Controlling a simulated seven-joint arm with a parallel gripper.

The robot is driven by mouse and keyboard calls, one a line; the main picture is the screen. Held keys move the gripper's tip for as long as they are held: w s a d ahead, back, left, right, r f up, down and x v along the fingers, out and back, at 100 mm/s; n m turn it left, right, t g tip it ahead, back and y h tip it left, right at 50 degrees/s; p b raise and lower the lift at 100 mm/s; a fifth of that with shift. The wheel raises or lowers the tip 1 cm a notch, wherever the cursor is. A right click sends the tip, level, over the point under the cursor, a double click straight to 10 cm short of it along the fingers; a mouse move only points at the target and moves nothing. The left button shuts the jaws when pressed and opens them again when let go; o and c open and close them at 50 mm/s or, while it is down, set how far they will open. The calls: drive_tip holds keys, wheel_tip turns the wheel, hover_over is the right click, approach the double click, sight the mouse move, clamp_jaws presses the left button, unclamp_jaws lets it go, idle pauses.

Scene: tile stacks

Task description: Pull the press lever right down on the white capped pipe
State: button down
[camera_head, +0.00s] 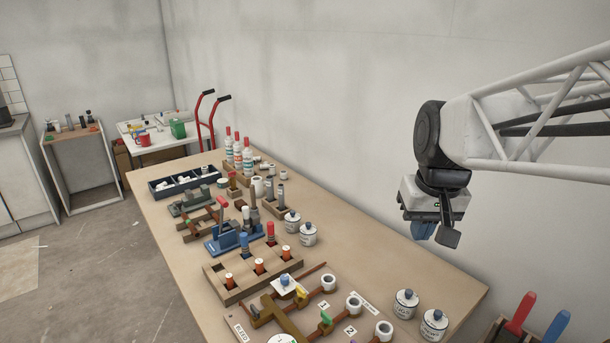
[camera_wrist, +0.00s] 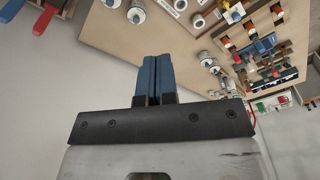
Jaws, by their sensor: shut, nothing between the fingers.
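A blue press (camera_head: 218,244) stands near the middle of the long workbench, with upright parts around it. A dark upright piece (camera_head: 254,198) rises there; I cannot tell surely whether it is the lever. A small white-topped upright part (camera_head: 246,215) shows beside it; I cannot tell whether it is the capped pipe. The press seems to show small in the wrist view (camera_wrist: 263,45). My gripper (camera_head: 423,231) hangs in the air to the right, well apart from the press. Its blue fingers (camera_wrist: 154,78) are together and empty in the wrist view.
A wooden block with orange-topped pieces (camera_head: 259,268) and a pipe rack (camera_head: 292,318) stand in front of the press. White jars (camera_head: 405,303) stand at the bench's right. Tall bottles (camera_head: 238,153) and a dark divided tray (camera_head: 186,183) are behind. The wall runs along the bench's far side.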

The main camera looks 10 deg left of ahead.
drive_tip(key=w+a+r+n+g, duration=0.1)
drive_tip(key=w+a, duration=0.5)
drive_tip(key=w, duration=0.3)
drive_tip(key=w+a+n+y, duration=0.1)
drive_tip(key=w+a, duration=0.6)
drive_tip(key=w, duration=0.3)
drive_tip(key=w+a+r+n+g, duration=0.1)
drive_tip(key=w+a+n, duration=0.1)
drive_tip(key=w+a, duration=0.55)
drive_tip(key=w+a+f+n+g, duration=0.1)
drive_tip(key=w+a+f, duration=0.5)
drive_tip(key=w+a, duration=0.3)
drive_tip(key=w+a+f+n+g, duration=0.1)
drive_tip(key=w+a+f+n, duration=0.1)
drive_tip(key=w+a+f, duration=0.4)
drive_tip(key=shift+w+a+f+y, duration=0.15)
drive_tip(key=shift+w+a, duration=0.85)
drive_tip(key=shift+a, duration=1.65)
drive_tip(key=shift+w+a+y, duration=0.25)
drive_tip(key=shift+w+a, duration=0.75)
drive_tip(key=shift+a, duration=1.65)
drive_tip(key=shift+f, duration=0.1)
drive_tip(key=x, duration=0.9)
drive_tip(key=shift+s+f, duration=0.2)
drive_tip(key=shift+f, duration=0.2)
drive_tip(key=shift+s+a+f, duration=0.2)
drive_tip(key=shift+s+a, duration=0.5)
drive_tip(key=shift+a, duration=0.05)
drive_tip(key=shift+s+a+f, duration=0.2)
drive_tip(key=shift+s+a, duration=0.5)
